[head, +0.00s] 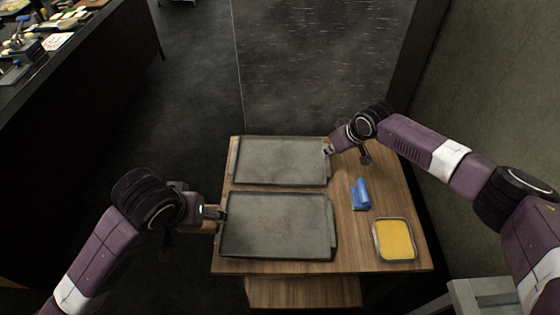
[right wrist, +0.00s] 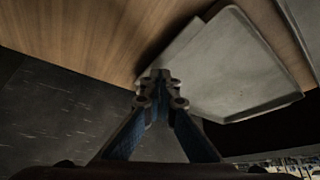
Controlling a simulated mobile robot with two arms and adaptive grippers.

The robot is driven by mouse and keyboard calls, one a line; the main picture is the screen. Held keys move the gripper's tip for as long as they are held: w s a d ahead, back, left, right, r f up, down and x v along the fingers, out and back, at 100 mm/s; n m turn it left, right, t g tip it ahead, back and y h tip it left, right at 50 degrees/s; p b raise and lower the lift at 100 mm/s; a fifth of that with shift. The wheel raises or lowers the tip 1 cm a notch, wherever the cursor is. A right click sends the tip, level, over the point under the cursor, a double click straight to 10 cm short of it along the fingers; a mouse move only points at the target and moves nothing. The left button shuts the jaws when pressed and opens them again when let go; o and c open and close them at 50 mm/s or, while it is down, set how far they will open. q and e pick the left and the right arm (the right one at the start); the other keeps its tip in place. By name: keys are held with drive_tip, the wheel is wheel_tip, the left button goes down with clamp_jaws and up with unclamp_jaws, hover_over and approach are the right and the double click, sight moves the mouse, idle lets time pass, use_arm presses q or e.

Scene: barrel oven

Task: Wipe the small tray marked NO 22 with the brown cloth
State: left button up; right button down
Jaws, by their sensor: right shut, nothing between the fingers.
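Two grey rectangular trays lie on the wooden table. The far tray (head: 280,160) looks mostly clean; the near tray (head: 277,226) has small reddish-brown specks. I can read no NO 22 mark on either, and I cannot make out a brown cloth. My right gripper (head: 328,151) is at the far tray's right edge. In the right wrist view my right gripper (right wrist: 160,76) is shut and empty, with its tips beside the corner of a grey tray (right wrist: 235,70). My left gripper (head: 222,215) is at the near tray's left edge; its fingers are too small to judge.
A blue object (head: 361,194) stands on the table right of the trays. A shallow container with yellow contents (head: 394,239) is at the front right. A dark counter (head: 75,110) with food and tools is at the left. A wall (head: 485,100) rises on the right.

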use_arm(q)
drive_tip(key=shift+f+b, duration=0.35)
use_arm(e)
drive_tip(key=shift+f, duration=0.55)
use_arm(q)
drive_tip(key=shift+r, duration=0.2)
use_arm(e)
drive_tip(key=shift+r, duration=0.15)
use_arm(q)
wheel_tip(320, 180, up, 6)
drive_tip(key=p, duration=0.6)
drive_tip(key=shift+f, duration=0.1)
use_arm(e)
wheel_tip(320, 180, up, 6)
drive_tip(key=shift+f, duration=0.1)
use_arm(q)
drive_tip(key=shift+f, duration=0.1)
